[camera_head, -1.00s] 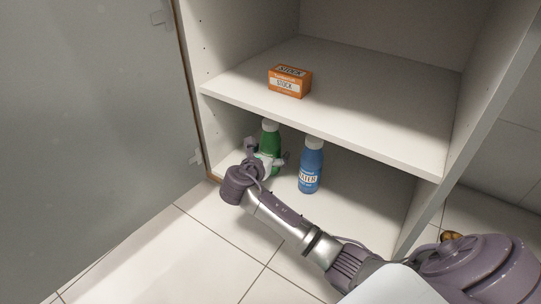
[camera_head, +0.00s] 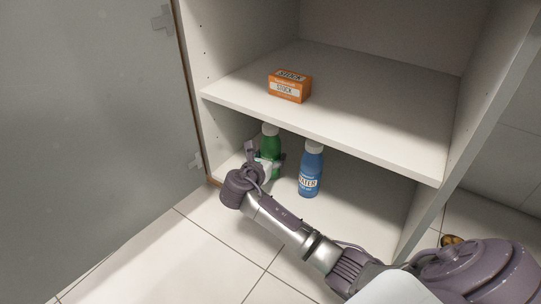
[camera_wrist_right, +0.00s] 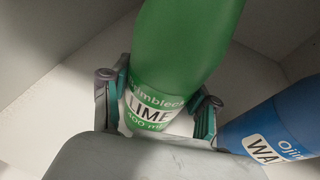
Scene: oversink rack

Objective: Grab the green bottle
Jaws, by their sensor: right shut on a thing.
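The green bottle (camera_head: 270,144) with a white cap stands on the lower level of the cabinet, near its left wall. In the right wrist view the green bottle (camera_wrist_right: 184,50) shows a white label reading LIME. My right gripper (camera_head: 266,165) reaches into the lower level from the front. In the right wrist view the gripper's fingers (camera_wrist_right: 158,112) lie on both sides of the bottle at label height, shut on it. The bottle's base is hidden behind the gripper body. My left gripper is not in view.
A blue water bottle (camera_head: 311,170) stands close to the right of the green one and also shows in the wrist view (camera_wrist_right: 275,130). An orange stock box (camera_head: 290,86) sits on the shelf (camera_head: 370,120) above. A grey door (camera_head: 90,100) stands open at left.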

